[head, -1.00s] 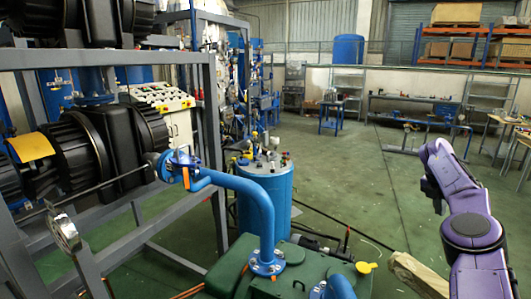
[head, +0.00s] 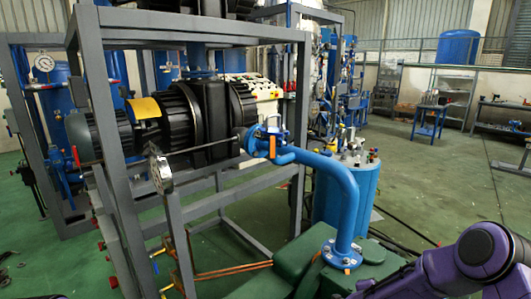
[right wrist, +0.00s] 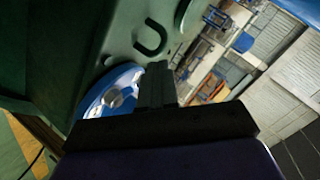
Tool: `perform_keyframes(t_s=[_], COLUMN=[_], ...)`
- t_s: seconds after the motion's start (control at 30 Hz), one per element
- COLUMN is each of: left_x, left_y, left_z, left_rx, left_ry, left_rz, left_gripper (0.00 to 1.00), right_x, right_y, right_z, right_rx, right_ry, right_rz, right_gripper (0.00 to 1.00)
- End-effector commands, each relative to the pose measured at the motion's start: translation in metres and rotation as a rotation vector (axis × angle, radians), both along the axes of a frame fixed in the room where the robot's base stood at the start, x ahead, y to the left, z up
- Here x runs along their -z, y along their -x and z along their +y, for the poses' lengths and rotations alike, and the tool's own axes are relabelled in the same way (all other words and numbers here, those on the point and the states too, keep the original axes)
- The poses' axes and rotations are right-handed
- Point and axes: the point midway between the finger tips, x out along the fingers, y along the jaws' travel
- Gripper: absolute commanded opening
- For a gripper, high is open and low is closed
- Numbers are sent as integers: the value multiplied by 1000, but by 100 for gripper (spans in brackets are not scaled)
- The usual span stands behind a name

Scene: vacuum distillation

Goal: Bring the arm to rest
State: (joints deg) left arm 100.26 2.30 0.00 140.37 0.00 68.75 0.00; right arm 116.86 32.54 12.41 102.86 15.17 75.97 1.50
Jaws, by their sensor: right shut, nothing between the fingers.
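My right arm (head: 470,262), purple with black joints, crosses the lower right of the head view, in front of the green tank. Its gripper is hidden in the head view. In the right wrist view my right gripper (right wrist: 157,72) is shut and empty, its dark fingers pressed together. Beside the fingers in that view are a green metal surface (right wrist: 100,40) and a blue flange with a bolt (right wrist: 95,108). I cannot tell whether the fingers touch either. My left gripper is not in view.
A grey steel frame (head: 96,120) holds black pump bodies (head: 205,115) at the left. A blue pipe (head: 345,195) rises from the green tank (head: 310,255) close to my right arm. A blue drum (head: 345,190) stands behind it. The green floor (head: 440,190) is open at the right.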

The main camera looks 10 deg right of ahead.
Motion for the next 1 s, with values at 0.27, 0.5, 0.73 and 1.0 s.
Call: perform_keyframes(t_s=[0.27,0.5,0.73,1.0], left_x=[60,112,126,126], left_y=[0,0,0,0], left_z=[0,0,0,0], left_rx=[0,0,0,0], left_ry=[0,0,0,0], left_rz=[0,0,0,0], left_gripper=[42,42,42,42], right_x=[168,238,259,259], right_y=[166,323,343,343], right_z=[118,137,137,137], right_rx=[-586,-880,-926,-926], right_ry=[47,72,98,98], right_rz=[539,934,998,998], right_gripper=[0,0,0,0])
